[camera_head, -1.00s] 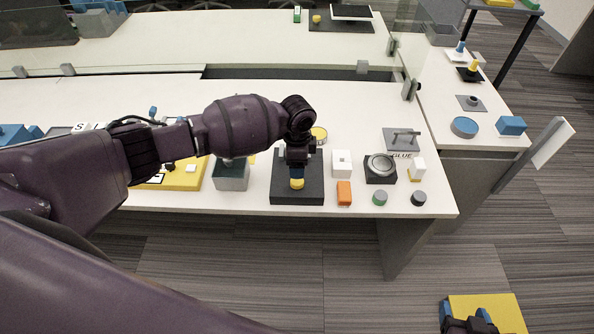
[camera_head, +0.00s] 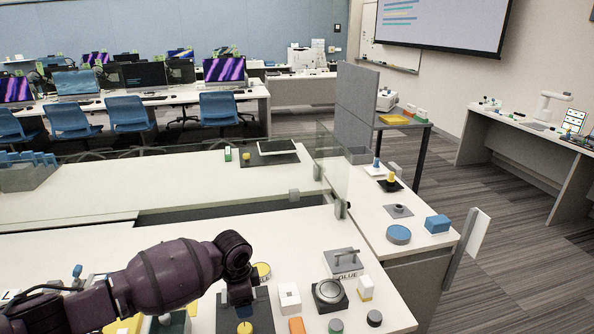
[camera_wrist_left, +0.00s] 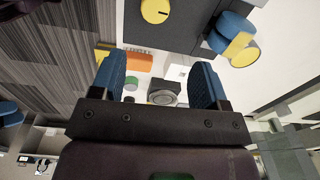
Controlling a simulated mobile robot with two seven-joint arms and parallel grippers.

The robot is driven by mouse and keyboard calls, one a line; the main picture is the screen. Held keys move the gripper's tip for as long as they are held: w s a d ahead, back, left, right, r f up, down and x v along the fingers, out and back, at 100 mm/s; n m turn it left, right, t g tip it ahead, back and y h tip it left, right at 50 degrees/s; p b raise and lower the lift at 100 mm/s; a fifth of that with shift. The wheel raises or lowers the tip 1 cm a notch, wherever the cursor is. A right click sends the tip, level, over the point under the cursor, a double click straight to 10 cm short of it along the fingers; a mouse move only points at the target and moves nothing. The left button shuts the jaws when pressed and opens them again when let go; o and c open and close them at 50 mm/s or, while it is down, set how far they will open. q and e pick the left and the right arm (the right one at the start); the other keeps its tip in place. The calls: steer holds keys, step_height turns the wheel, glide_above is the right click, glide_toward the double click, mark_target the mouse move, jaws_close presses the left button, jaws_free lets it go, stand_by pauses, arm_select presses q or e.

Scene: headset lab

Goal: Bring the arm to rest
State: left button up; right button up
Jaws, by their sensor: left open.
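My left arm (camera_head: 165,278) reaches in from the lower left of the head view, over the lab bench. Its gripper (camera_head: 238,298) points down above a black mat (camera_head: 262,308). In the left wrist view the blue fingers (camera_wrist_left: 158,82) are spread wide with nothing between them. A yellow round piece (camera_head: 245,328) lies on the mat below the gripper, apart from it. The wrist view shows a yellow disc (camera_wrist_left: 155,10) and a yellow and blue part (camera_wrist_left: 240,48) beyond the fingers. My right gripper is not in view.
To the right of the mat stand a white block (camera_head: 289,298), an orange block (camera_head: 297,325), a round dish on a dark base (camera_head: 329,292) and a grey glue holder (camera_head: 343,263). A clear screen (camera_head: 333,170) rises at the back of the bench. The floor at right is open.

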arm_select(q)
steer(key=w+d+r+n+t+h, duration=0.35)
steer(key=d+r+t+h, duration=0.25)
steer(key=d+r+t, duration=0.35)
steer(key=s+a+f+n+t+y, duration=0.2)
steer(key=s+a+f+n+t, duration=0.1)
steer(key=s+a, duration=0.4)
steer(key=s+a+f+n+t+y, duration=0.1)
steer(key=s+a+f+n+t, duration=0.15)
steer(key=s+a, duration=0.4)
steer(key=s+a+f+n+g+y, duration=0.1)
steer(key=s+a+f+n, duration=0.1)
steer(key=s+f, duration=0.4)
steer(key=s+a+f+n+g+y, duration=0.2)
steer(key=s+a+f, duration=0.3)
steer(key=s, duration=0.6)
steer(key=shift+f+g+y, duration=0.3)
steer(key=shift+f, duration=0.05)
steer(key=shift+a, duration=0.1)
